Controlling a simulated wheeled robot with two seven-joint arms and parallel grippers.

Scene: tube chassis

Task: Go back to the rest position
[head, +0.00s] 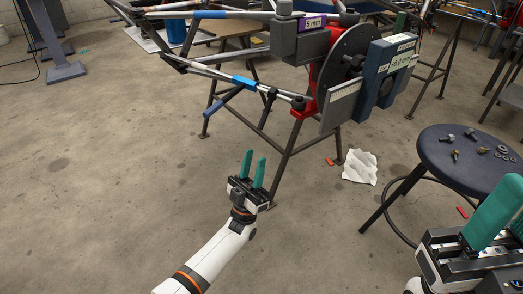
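My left gripper (254,170) has two green fingers standing apart with nothing between them. It is held out over bare floor, in front of and below the tube chassis (222,76). My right gripper (495,212) is at the lower right edge, close to the camera. One large green finger of it shows, and the rest is cut off by the frame, so its opening cannot be judged. The chassis rests on a dark stand, with a grey disc (350,58) and a blue block (388,72) at its right end.
A dark round stool (440,158) with several bolts and washers stands at the right, close to my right gripper. A crumpled white cloth (359,167) and small red pieces (330,161) lie on the floor.

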